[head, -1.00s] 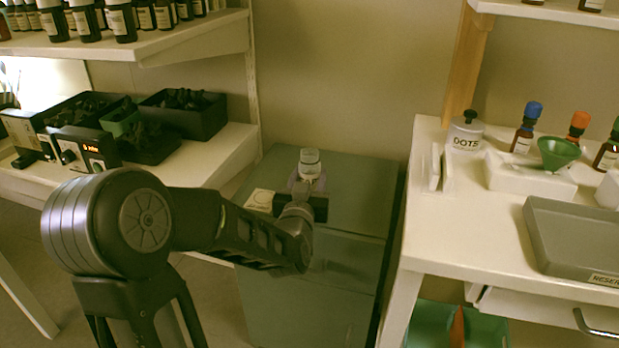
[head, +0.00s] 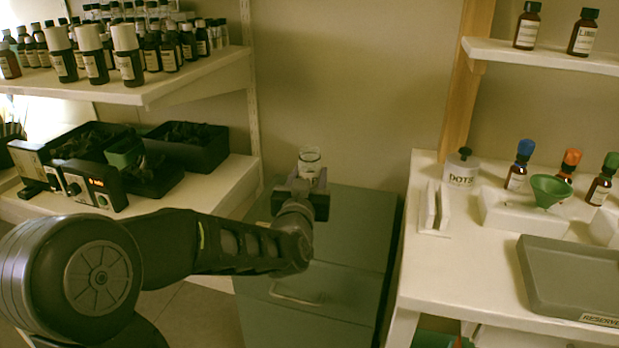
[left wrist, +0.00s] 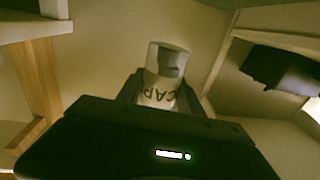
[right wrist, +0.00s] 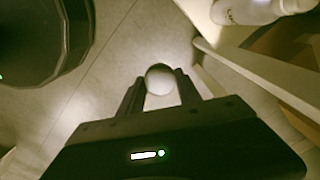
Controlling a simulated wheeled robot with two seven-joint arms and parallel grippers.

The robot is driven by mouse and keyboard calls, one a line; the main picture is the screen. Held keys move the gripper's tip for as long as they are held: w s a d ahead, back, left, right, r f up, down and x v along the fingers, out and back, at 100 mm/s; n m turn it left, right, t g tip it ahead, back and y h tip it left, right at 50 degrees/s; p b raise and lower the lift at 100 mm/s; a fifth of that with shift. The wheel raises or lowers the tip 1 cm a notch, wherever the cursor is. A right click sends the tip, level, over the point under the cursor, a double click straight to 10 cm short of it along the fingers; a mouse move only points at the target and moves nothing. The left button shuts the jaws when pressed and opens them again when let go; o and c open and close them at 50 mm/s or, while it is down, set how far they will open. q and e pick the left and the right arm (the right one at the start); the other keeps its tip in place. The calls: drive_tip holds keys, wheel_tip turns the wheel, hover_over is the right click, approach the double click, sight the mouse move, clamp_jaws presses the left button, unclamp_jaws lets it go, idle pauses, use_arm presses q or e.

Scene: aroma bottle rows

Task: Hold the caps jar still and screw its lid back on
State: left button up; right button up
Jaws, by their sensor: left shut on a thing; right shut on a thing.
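The caps jar (head: 309,163) is a clear, whitish jar, held upright over the grey-green cabinet. My left gripper (head: 306,184) is shut around it from the near side. In the left wrist view the jar (left wrist: 159,94) stands between the fingers, part of its "CAP" lettering showing. No lid can be made out on the jar in the head view. My right gripper (right wrist: 160,88) shows only in its own wrist view. It is shut on a small round pale thing (right wrist: 160,79), apparently the lid or its knob, away from the jar.
The grey-green cabinet (head: 350,230) stands below the jar. At right, a white table holds a dots jar (head: 461,172), a green funnel (head: 551,190), capped bottles and a grey tray (head: 575,275). At left, shelves hold bottles and black bins (head: 186,150).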

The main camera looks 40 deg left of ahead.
use_arm(q)
drive_tip(key=o, duration=0.9)
drive_tip(key=shift+c, duration=0.2)
clamp_jaws()
